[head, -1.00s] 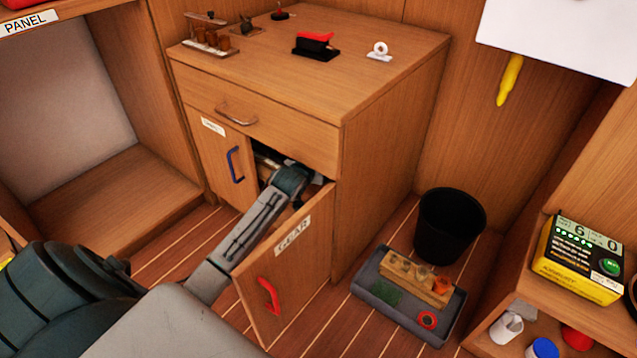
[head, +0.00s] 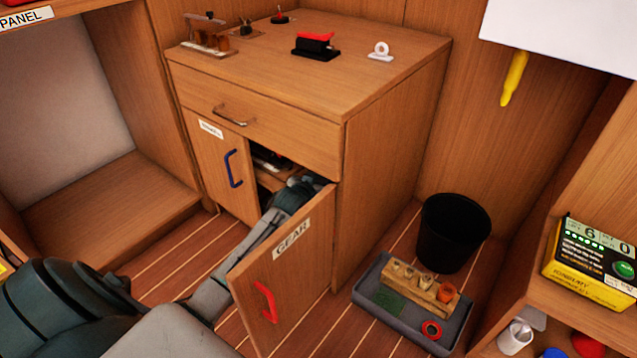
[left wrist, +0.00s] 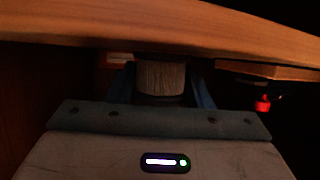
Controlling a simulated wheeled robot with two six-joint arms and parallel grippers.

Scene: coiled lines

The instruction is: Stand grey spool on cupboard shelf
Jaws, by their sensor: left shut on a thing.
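The grey spool (left wrist: 162,76) is upright between my left gripper's blue fingers (left wrist: 162,90) in the left wrist view, with its ribbed grey side showing. The gripper is shut on it. Its lower part is dark and hard to make out. In the head view my left arm reaches behind the open GEAR door (head: 290,268) into the cupboard (head: 390,165); the fingers and spool are hidden there. A cupboard shelf (head: 264,172) shows in the opening above my wrist. A wooden board (left wrist: 160,28) crosses above the spool in the left wrist view. My right gripper is not in view.
Small dark items (head: 268,157) stand on the shelf. A red thing (left wrist: 263,103) shows at right in the dark. The blue-handled door (head: 215,165) is closed. A black bin (head: 452,232) and grey tray (head: 400,318) stand on the floor right of the cupboard.

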